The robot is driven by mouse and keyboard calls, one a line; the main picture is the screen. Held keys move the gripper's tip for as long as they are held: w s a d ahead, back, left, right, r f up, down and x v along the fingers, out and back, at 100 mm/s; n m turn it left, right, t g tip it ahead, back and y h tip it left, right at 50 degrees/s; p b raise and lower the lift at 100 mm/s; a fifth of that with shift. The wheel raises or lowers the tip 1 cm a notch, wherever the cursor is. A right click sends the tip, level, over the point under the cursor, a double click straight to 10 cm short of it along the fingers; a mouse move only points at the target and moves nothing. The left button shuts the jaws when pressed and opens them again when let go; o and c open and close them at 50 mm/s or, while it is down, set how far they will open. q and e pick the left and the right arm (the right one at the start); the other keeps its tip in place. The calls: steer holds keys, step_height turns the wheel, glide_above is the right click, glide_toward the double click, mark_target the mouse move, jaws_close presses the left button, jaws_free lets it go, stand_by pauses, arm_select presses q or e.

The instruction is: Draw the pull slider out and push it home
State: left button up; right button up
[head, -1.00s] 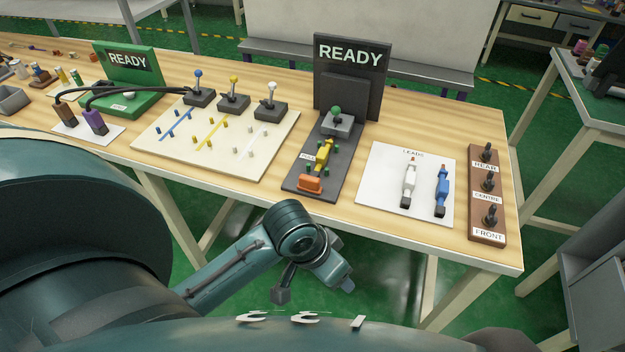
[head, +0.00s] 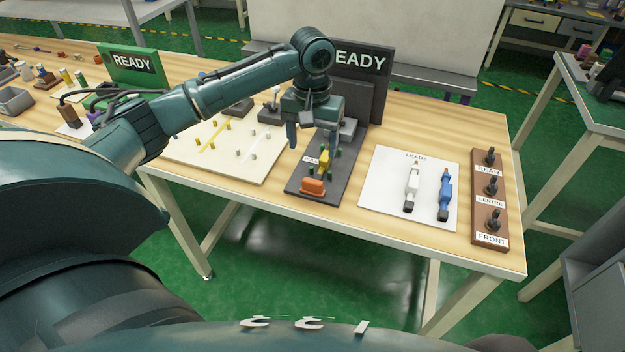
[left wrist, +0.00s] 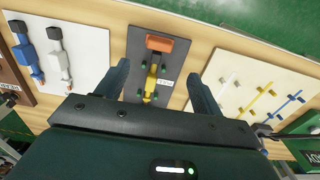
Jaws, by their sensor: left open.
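The dark grey slider panel (head: 300,180) lies on the bench in front of a dark READY board (head: 362,62). On it are an orange block (head: 313,187) at the near end, a yellow slider part (head: 324,161) with green pegs beside it, and a PULL label (head: 310,160). My left gripper (head: 314,140) is open and empty above the panel, its fingers pointing down. In the left wrist view the yellow part (left wrist: 151,84) shows between the spread fingers (left wrist: 160,88), with the orange block (left wrist: 168,44) beyond. The arm hides the panel's far end. My right gripper is not in view.
To the right lie a white LEADS board (head: 385,190) with white and blue connectors and a brown block (head: 489,200) with several knobs. The front bench strip is clear.

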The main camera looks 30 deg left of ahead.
mark_target(312, 181)
arm_select(q)
step_height(312, 181, down, 12)
steer(key=shift+f, duration=0.1)
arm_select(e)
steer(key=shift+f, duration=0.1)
arm_select(q)
steer(key=shift+c, duration=0.6)
